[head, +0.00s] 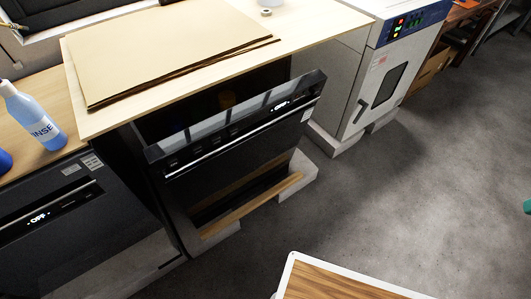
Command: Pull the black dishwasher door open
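The black dishwasher door (235,160) stands under the wooden counter in the middle of the head view. It is partly open: its top edge leans out from the counter, with a dark gap behind it. A long bar handle (240,137) runs along its upper front, below a strip with a lit display. Something yellowish shows dimly in the gap; I cannot tell what it is. My gripper is not in view.
A second dark appliance (70,215) with a lit display stands shut at the left. A rinse bottle (32,115) stands above it. Cardboard sheets (160,45) lie on the counter. A white oven (385,75) stands at the right. Grey floor (400,190) in front is open.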

